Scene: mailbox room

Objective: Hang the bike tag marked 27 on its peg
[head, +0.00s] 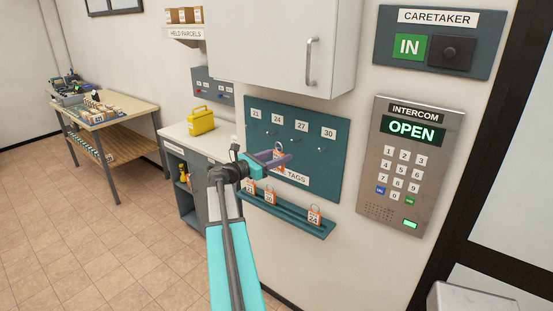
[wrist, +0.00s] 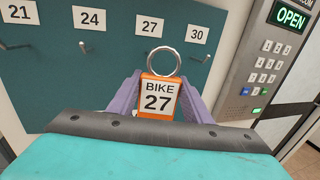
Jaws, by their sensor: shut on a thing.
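The bike tag marked 27 (wrist: 158,98) is orange with a white label and a metal ring on top. My gripper (wrist: 158,95) is shut on it, with the ring upright and clear above the fingers. In the head view my gripper (head: 277,163) is in front of the teal peg board (head: 325,173). The board has labels 21, 24, 27 and 30, each with a peg below. The label 27 (wrist: 149,26) is just above the ring in the wrist view; its peg (wrist: 150,52) is mostly hidden behind the ring. The pegs in view look empty.
A teal ledge (head: 290,222) below the board holds several other orange tags, one marked 24 or similar (head: 314,215). A white cabinet (head: 280,45) hangs above the board. The intercom panel (head: 402,165) is to the right. A counter with a yellow box (head: 201,121) is to the left.

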